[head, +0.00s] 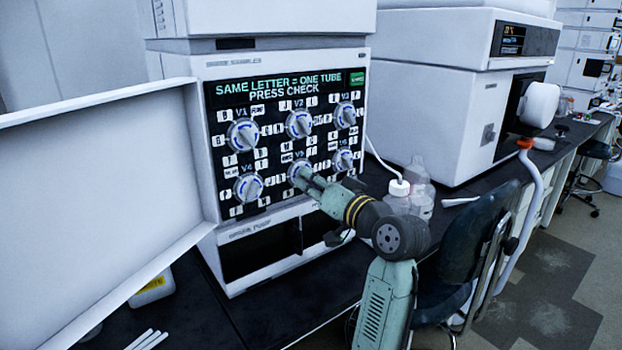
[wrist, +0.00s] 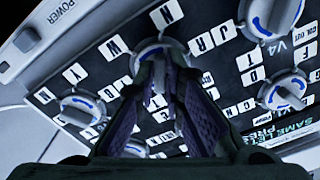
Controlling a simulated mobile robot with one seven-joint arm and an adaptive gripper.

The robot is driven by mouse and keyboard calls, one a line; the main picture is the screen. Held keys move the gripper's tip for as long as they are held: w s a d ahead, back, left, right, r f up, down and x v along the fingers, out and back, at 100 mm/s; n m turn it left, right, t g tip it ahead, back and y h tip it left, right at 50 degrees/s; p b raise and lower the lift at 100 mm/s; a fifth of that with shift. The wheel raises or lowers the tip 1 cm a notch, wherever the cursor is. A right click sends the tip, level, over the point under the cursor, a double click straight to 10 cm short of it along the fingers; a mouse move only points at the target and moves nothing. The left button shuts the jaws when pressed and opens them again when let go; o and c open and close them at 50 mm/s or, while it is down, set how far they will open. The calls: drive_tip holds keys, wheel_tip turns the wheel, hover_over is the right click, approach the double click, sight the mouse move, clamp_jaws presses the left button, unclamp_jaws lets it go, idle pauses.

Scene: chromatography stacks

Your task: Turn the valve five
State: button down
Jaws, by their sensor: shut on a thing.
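The valve panel (head: 272,150) is black, with several white-and-blue knobs among white letter tags. Valve five's knob (head: 294,168) is in the lower row, middle column, partly covered by my gripper (head: 303,177). In the wrist view, my gripper (wrist: 163,65) has its two dark fingers closed on this knob (wrist: 150,48), one finger on each side. Its tags include W, N, J and R. The fingers hide part of the knob and the tags below it, so its exact pointing direction is hard to tell.
Valve four's knob (head: 248,187) and valve six's knob (head: 343,160) flank the held one. An open white door (head: 110,190) stands left of the panel. Bottles (head: 397,198) stand on the dark bench to the right. A chair (head: 470,240) is near my arm.

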idle(0.4)
drive_tip(key=c, duration=1.7)
unclamp_jaws()
drive_tip(key=v, duration=1.2)
